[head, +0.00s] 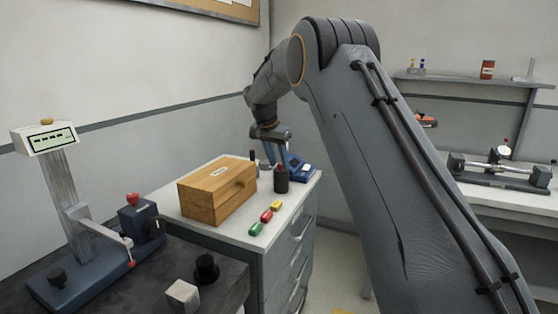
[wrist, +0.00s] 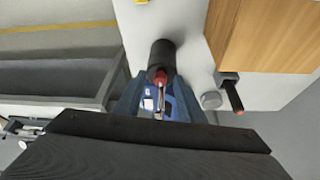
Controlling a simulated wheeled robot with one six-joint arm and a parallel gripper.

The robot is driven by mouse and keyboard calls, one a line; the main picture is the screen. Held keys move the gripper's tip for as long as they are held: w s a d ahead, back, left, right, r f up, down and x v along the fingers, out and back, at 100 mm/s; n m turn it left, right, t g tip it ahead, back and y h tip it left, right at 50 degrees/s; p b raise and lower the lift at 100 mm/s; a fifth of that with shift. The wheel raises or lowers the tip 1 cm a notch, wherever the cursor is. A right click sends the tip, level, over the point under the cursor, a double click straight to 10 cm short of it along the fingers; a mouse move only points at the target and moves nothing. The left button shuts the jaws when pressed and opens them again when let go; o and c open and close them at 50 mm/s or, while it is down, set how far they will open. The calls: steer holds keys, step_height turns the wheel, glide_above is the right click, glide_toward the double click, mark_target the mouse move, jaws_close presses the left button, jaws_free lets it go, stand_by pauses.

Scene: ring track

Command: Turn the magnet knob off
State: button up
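No knob labelled as a magnet switch can be read.
The column stand (head: 82,232), a black knob-like piece (head: 207,268) and a pale cube (head: 182,295) are on the dark bench. A dial gauge fixture (head: 498,170) sits right.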

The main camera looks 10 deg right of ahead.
jaws_close()
steer(key=shift+n, duration=0.3)
steer(key=n, duration=0.1)
steer(key=n+y, duration=0.1)
steer(key=shift+s+d+n+t+p, duration=0.2)
steer(key=shift+n+t+p, duration=0.1)
steer(key=shift+t+p, duration=0.1)
steer(key=n, duration=0.2)
steer(key=n+y+p, duration=0.1)
steer(key=shift+d+n+t+y, duration=0.2)
steer(key=shift+n+t+y, duration=0.1)
steer(key=shift+n, duration=0.1)
steer(key=n, duration=0.1)
steer(key=n+y, duration=0.1)
steer(key=n, duration=0.2)
steer(key=shift+d+n+y, duration=0.25)
steer(key=shift+n+y, duration=0.15)
